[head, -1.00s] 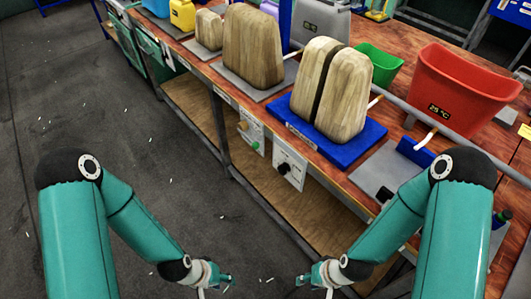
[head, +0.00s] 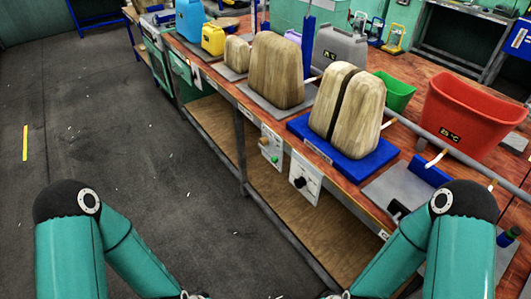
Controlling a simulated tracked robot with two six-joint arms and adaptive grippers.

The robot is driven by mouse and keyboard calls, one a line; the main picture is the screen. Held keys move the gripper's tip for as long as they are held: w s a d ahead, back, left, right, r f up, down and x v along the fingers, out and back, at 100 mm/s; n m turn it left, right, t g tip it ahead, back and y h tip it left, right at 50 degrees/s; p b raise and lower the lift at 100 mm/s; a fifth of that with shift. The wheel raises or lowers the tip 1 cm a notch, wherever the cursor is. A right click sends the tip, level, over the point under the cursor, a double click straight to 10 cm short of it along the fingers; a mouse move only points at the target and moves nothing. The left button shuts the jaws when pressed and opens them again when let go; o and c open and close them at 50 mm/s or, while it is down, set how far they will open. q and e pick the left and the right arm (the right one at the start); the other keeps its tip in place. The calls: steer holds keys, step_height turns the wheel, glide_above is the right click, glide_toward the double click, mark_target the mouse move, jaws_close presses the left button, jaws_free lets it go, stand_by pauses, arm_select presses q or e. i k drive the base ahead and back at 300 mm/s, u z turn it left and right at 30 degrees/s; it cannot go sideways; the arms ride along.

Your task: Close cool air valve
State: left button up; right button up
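No valve is labelled readably in the head view, so I cannot tell which part is the cool air valve. Several small pale handles stick out along the grey pipe behind the presses, one of them beside the red bin (head: 436,158). A white control box with a black knob (head: 304,181) hangs on the bench front below the blue press plate. Another white box with a green button (head: 271,146) hangs to its left. Both my grippers are below the bottom edge; only my teal arms show, apart from the bench front.
A long wooden bench carries wooden block moulds (head: 346,110) on a blue plate (head: 303,125), another mould (head: 276,72), a red bin (head: 465,115), a green bin (head: 398,92) and yellow and blue canisters. The dark floor (head: 120,150) left of the bench is clear.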

mark_target(274, 159)
steer(key=i, duration=0.85)
steer(key=z, duration=0.2)
steer(key=k, duration=0.5)
steer(key=z, duration=0.6)
steer(key=i, duration=0.1)
steer(key=u, duration=0.25)
